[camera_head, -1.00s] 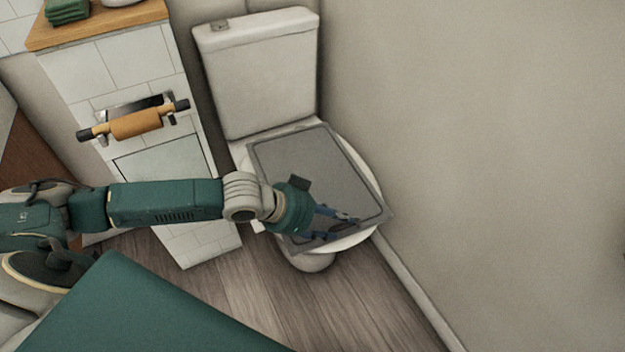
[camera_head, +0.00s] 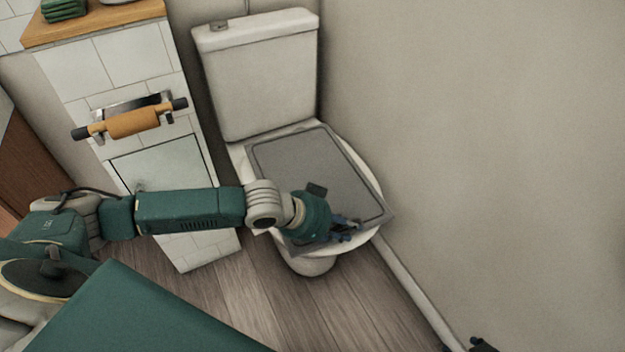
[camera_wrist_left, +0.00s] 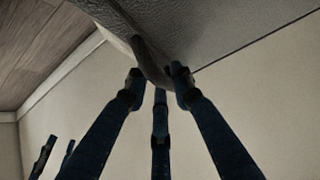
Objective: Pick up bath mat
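The bath mat (camera_head: 318,178) is a grey rectangle with a darker border line. It lies tilted across the toilet seat, its front corner sticking out past the rim. My left gripper (camera_head: 345,230) is at the mat's front edge, its dark blue fingers close together there. In the left wrist view the fingertips (camera_wrist_left: 157,82) sit around the mat's edge (camera_wrist_left: 152,62), which looks bent between them. Part of the mat is hidden behind my left wrist. A small dark part of my right gripper (camera_head: 480,345) shows at the bottom edge; its fingers are mostly cut off.
The white toilet (camera_head: 255,75) stands against the wall (camera_head: 480,130), which is close on the right. A tiled partition (camera_head: 115,70) with an orange roll holder (camera_head: 135,121) and wooden top (camera_head: 95,27) is at left. Wooden floor (camera_head: 345,310) is clear in front.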

